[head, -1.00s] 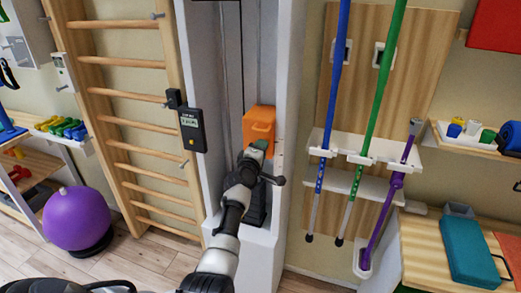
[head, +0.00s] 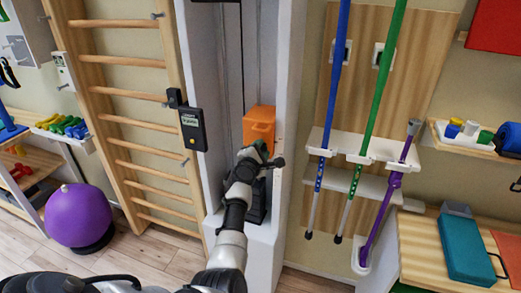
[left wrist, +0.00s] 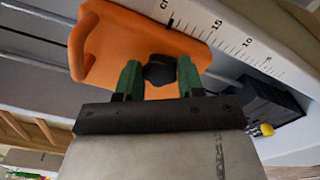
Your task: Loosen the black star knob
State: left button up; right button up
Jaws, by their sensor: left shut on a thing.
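The black star knob (left wrist: 160,70) shows in the left wrist view, on the face of an orange block (left wrist: 105,45). My left gripper (left wrist: 159,80) has its two green fingertips on either side of the knob and is shut on it. In the head view my left gripper (head: 257,151) is at the lower part of the orange block (head: 260,122), inside the white upright column. The knob is hidden there behind the gripper. My right gripper is not in view.
A centimetre scale (left wrist: 235,42) runs along the column beside the block. A black stack (head: 256,205) sits below the gripper. A black display box (head: 191,129) hangs left of the column. Poles (head: 330,95) stand in a rack to the right. A purple ball (head: 77,216) lies at left.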

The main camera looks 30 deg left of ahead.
pick_arm(q)
jog(key=shift+r, duration=0.15)
jog(key=o, duration=0.9)
jog(key=shift+o, duration=0.2)
jog(key=shift+s+d, duration=0.1)
jog(key=v, duration=1)
jog(key=shift+s, duration=0.25)
jog(key=shift+d, duration=0.1)
